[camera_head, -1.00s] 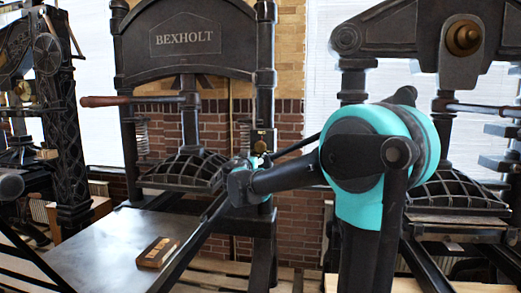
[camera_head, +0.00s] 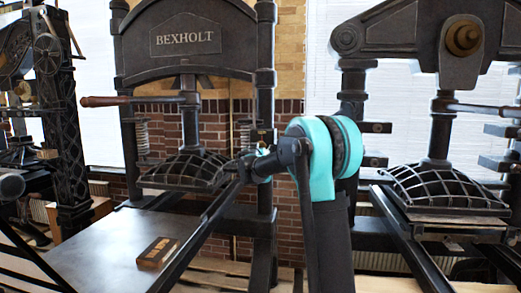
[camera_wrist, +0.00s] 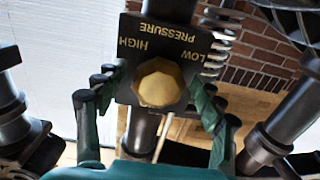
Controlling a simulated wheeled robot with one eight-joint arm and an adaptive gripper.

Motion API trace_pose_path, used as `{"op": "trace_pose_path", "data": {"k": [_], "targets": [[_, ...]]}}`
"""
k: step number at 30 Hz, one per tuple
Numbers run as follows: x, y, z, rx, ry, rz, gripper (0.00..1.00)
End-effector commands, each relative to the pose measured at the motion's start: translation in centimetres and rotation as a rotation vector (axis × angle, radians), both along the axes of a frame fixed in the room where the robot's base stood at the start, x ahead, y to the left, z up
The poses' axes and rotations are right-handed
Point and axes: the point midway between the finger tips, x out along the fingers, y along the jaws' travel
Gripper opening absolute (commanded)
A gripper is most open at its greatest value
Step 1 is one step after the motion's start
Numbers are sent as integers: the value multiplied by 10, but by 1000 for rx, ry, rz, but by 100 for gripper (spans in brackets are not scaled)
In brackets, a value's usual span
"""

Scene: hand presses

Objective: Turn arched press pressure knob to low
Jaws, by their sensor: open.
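The arched press (camera_head: 190,42), labelled BEXHOLT, stands left of centre in the head view. Its brass pressure knob (camera_wrist: 160,84) is large in the wrist view, faceted, on a dark plate (camera_wrist: 190,38) lettered PRESSURE, with HIGH at the left and LOW at the right. Which mark the knob points to I cannot tell. My gripper (camera_wrist: 157,98) is open, its dark green fingers to the left and right of the knob, with no clear contact on it. In the head view my arm hides the knob and most of my gripper at the press's right column.
A small wooden block (camera_head: 158,252) lies on the press's flat metal bed (camera_head: 105,243). Another press (camera_head: 445,190) stands at the right and a third (camera_head: 60,130) at the left. A brick wall (camera_head: 290,125) is behind. Press columns flank my gripper in the wrist view.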

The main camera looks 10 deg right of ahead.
Motion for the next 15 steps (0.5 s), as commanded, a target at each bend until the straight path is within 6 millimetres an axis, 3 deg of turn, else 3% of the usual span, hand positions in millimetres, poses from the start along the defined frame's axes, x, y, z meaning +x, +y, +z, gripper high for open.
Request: {"op": "trace_pose_path", "data": {"k": [12, 15], "targets": [[9, -3, 0, 0, 0, 0, 69], [8, -3, 0, 0, 0, 0, 57]]}}
